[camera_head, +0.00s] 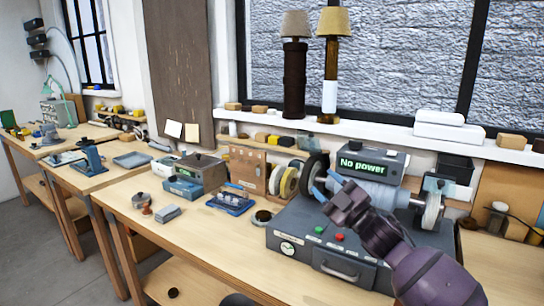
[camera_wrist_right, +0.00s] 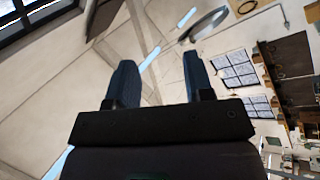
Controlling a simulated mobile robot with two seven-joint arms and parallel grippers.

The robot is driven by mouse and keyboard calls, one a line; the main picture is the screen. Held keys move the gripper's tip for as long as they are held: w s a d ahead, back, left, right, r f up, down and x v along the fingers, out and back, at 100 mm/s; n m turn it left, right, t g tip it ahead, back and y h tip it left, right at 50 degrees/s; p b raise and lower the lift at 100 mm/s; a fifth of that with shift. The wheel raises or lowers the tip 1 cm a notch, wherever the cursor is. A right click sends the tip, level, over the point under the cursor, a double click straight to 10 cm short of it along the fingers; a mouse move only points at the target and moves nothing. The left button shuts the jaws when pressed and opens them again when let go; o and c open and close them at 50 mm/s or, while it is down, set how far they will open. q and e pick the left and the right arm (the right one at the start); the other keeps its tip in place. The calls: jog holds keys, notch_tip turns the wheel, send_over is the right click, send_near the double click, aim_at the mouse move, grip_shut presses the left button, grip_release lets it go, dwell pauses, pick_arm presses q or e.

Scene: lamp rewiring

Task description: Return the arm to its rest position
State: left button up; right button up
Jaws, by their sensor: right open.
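My right arm comes in from the lower right in the head view. Its right gripper (camera_head: 328,188) is raised in front of the bench machine with the "No power" display (camera_head: 371,165). Its blue fingers are apart with nothing between them. In the right wrist view the two fingers of the right gripper (camera_wrist_right: 159,82) stand apart against the pale ceiling, empty. The wrist camera looks up, with windows and the room tilted at the right. My left gripper is not in either view.
The grey machine base (camera_head: 322,246) with buttons stands on the wooden bench (camera_head: 215,240), close behind and below my right arm. Small boxes and a blue tray of parts (camera_head: 231,202) lie to the left. Two lamps (camera_head: 294,65) (camera_head: 331,62) stand on the white windowsill. The bench's front left is mostly clear.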

jog(key=s+d+f+m+h, duration=0.3)
jog(key=s+f+m, duration=0.1)
jog(key=f, duration=0.3)
jog(key=s+d+f+m+g+h, duration=0.1)
jog(key=s+d+f+m+h, duration=0.25)
jog(key=f, duration=0.45)
jog(key=s+d+f+m+h, duration=0.2)
jog(key=s+f+m+h, duration=0.25)
jog(key=f, duration=0.25)
jog(key=s+d+f+m+g+h, duration=0.1)
jog(key=s+d+f+m+g, duration=0.1)
jog(key=s+f, duration=0.6)
jog(key=s+d+f+m+g+h, duration=0.1)
jog(key=s+d+f, duration=0.3)
jog(key=s+f, duration=0.5)
jog(key=s+m+g, duration=0.1)
jog(key=s, duration=0.5)
jog(key=shift+s+d+f+m+g+h, duration=0.2)
jog(key=shift+s+m+g+h, duration=0.1)
jog(key=shift+s+m+h, duration=0.1)
jog(key=shift+c, duration=0.5)
jog(key=shift+s+d, duration=0.1)
